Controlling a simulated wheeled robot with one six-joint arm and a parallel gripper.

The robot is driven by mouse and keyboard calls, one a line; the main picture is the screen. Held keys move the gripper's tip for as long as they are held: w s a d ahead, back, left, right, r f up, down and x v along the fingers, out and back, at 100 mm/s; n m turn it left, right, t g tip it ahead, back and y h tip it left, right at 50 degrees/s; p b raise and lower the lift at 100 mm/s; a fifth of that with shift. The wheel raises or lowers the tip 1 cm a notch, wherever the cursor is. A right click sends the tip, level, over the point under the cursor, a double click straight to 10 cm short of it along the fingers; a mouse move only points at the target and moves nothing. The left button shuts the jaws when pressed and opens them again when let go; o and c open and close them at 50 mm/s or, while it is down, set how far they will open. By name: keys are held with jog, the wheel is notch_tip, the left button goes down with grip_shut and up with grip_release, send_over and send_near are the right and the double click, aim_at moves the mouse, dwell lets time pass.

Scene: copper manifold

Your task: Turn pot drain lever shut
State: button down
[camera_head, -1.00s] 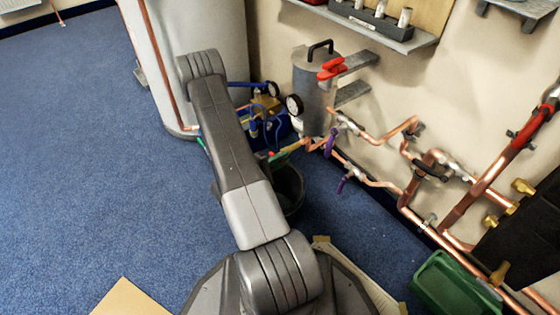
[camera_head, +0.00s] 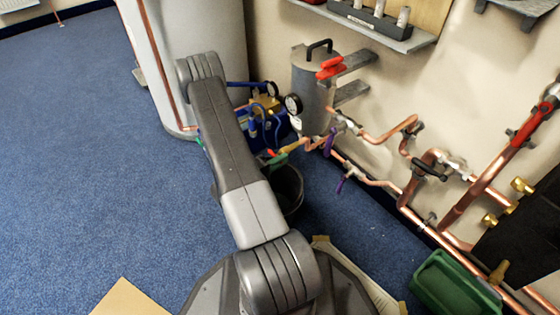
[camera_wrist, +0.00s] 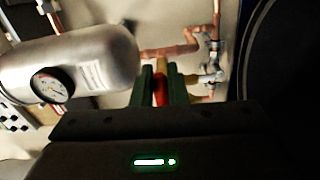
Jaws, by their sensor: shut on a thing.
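The pot (camera_head: 308,78) is a grey upright cylinder with a black top handle and a round gauge, near the wall in the head view. In the wrist view the pot (camera_wrist: 100,62) lies across the upper left. The drain lever has a red grip (camera_wrist: 160,90), seen between the two green fingers of my gripper (camera_wrist: 161,78). The fingers are shut on it. In the head view a small red tip (camera_head: 270,153) and a green finger show low beside the pot, partly hidden by my arm. The lever's exact angle cannot be told.
A dark bucket (camera_head: 288,190) stands below the drain. Purple-handled valves (camera_head: 331,142) and copper pipes run to the right along the wall. A blue pump unit with a gauge sits left of the pot. A large grey tank (camera_head: 195,60) stands behind my arm. Blue floor at left is free.

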jog(key=shift+f, duration=0.15)
jog(key=c, duration=1.5)
grip_release()
jog(key=shift+o, duration=0.2)
jog(key=shift+a, duration=0.1)
jog(key=shift+s+a, duration=0.15)
jog(key=shift+a, duration=0.05)
jog(key=p+v, duration=0.3)
jog(key=v, duration=1)
jog(key=shift+p, duration=0.3)
jog(key=shift+s, duration=0.15)
jog(key=shift+b+x, duration=1.8)
jog(key=shift+x, duration=5.05)
